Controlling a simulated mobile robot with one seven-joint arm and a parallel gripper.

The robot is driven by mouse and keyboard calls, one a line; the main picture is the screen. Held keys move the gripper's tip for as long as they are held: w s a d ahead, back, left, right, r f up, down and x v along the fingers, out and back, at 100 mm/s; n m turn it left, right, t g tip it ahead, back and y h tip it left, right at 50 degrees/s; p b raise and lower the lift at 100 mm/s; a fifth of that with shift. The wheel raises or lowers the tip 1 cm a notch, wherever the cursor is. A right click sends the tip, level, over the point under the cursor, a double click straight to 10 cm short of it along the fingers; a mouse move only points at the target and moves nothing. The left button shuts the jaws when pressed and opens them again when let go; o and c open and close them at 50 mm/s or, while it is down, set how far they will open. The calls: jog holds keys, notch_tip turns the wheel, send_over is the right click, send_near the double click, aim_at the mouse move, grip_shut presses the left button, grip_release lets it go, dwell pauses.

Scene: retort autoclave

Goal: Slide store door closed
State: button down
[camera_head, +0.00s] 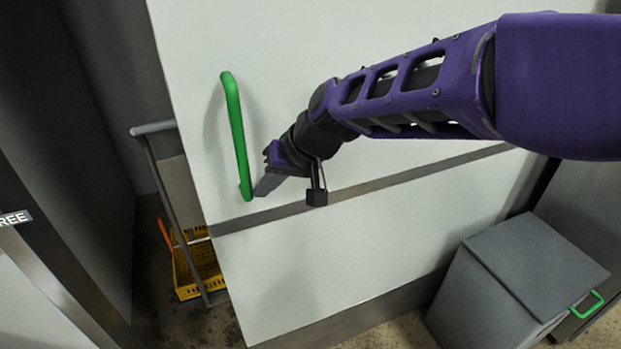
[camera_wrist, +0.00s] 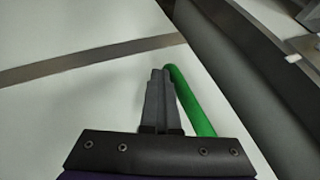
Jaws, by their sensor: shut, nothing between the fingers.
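The store door (camera_head: 330,245) is a large white panel with a grey horizontal strip across it. A green bar handle (camera_head: 236,135) stands upright near its left edge. My gripper (camera_head: 262,192) is shut and empty, just right of the handle's lower end. In the wrist view my gripper (camera_wrist: 160,75) has its fingers together, with the green handle (camera_wrist: 190,100) close along their right side. I cannot tell whether they touch. The door (camera_wrist: 60,110) fills the left and middle of the wrist view. An opening shows left of the door's edge in the head view.
A yellow crate (camera_head: 196,262) and a grey-railed cart (camera_head: 170,185) stand in the gap left of the door. A dark frame with a lettered sign (camera_head: 15,218) is at the far left.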

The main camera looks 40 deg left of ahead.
jog(key=s+a+p, duration=0.2)
jog(key=s+a, duration=0.3)
jog(key=s, duration=0.7)
jog(key=s+a+p, duration=0.2)
jog(key=s+a, duration=0.2)
jog(key=s, duration=0.7)
jog(key=s+a+p, duration=0.2)
jog(key=s+a, duration=0.3)
jog(key=s, duration=0.7)
jog(key=shift+s+a, duration=0.3)
jog(key=shift+a, duration=0.05)
jog(key=shift+s+r, duration=0.1)
jog(key=shift+r, duration=0.05)
